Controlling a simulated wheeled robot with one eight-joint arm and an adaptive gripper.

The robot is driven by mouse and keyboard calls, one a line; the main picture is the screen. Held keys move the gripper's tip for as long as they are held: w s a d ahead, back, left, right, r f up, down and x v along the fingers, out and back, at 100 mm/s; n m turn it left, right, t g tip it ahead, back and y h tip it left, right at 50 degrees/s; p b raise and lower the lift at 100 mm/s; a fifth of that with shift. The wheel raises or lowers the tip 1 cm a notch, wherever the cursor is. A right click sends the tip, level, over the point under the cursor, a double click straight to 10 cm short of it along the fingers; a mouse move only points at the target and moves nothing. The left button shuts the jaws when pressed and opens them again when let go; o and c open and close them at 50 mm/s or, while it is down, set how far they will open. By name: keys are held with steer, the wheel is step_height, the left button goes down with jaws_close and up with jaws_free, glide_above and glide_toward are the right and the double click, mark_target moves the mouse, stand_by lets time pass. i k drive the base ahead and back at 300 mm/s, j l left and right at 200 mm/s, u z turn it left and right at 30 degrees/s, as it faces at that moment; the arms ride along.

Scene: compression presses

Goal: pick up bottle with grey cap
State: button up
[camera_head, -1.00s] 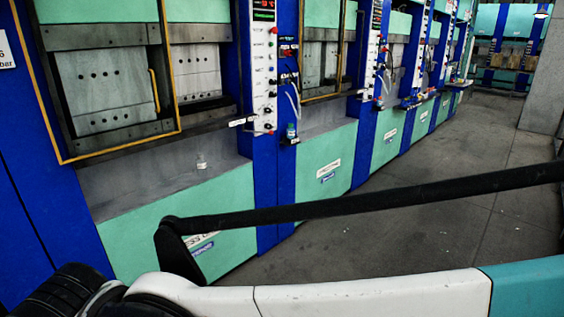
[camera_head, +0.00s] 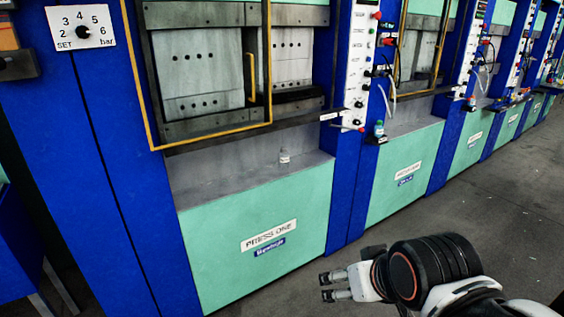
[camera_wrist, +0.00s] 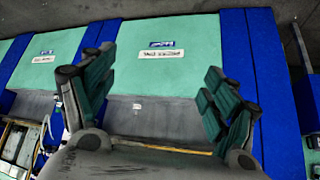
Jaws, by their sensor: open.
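A small clear, whitish bottle (camera_head: 284,157) stands upright on the grey ledge (camera_head: 215,180) of the press marked PRESS ONE. Its cap looks pale, but is too small to tell its colour surely. It also shows as a small pale spot in the wrist view (camera_wrist: 137,106), between my fingers in the picture but well beyond them. My gripper (camera_head: 326,287) is at the lower right of the head view, in front of the press and below the ledge. It is open and empty, with its dark green finger pads (camera_wrist: 158,65) wide apart in the wrist view.
A second bottle (camera_head: 379,129), bluish-green, stands on a small bracket right of the ledge. A blue column with a control panel (camera_head: 358,70) stands between presses. A yellow-framed guard (camera_head: 132,75) is above the ledge. Grey floor (camera_head: 490,215) is clear at the right.

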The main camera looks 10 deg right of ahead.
mark_target(283, 156)
steer(key=i+j+z, duration=0.2)
steer(key=i+j, duration=0.25)
steer(key=i+j+z, duration=0.2)
steer(key=i+j, duration=0.2)
steer(key=j, duration=0.25)
